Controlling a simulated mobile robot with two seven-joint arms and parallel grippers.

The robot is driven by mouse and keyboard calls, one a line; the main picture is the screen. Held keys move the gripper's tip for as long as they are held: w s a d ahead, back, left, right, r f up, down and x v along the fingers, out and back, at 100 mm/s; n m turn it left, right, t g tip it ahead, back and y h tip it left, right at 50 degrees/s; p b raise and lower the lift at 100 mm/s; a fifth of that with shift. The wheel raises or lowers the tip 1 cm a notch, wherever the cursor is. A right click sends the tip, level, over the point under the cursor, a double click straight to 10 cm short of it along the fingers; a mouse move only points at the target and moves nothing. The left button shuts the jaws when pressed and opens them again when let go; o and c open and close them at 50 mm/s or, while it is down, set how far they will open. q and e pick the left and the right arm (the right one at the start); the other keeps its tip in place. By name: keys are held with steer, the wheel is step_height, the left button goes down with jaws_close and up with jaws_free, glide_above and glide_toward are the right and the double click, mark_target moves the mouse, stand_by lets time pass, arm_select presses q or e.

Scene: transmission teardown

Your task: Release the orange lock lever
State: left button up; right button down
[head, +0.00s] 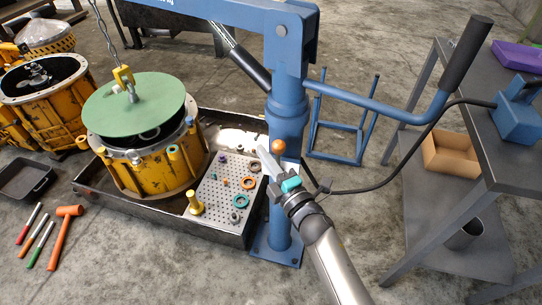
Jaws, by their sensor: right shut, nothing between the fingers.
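An orange ball knob (279,146), which looks like the end of the lock lever, sits against the blue crane column (287,112). The rest of the lever is hidden or too small to make out. My right gripper (262,152) comes up from the bottom with its fingers shut and empty. Its fingertips are just left of and slightly below the knob in the picture; I cannot tell whether they touch it. My left gripper is not in view.
A green disc (133,104) hangs on a chain over the yellow housing (145,172) in a dark tray (205,232). A perforated plate (215,212) holds small rings. A blue crane handle (385,107) reaches right towards the grey bench (462,185). A mallet (64,232) lies left.

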steer(key=shift+w+d, duration=0.1)
steer(key=shift+d, duration=0.7)
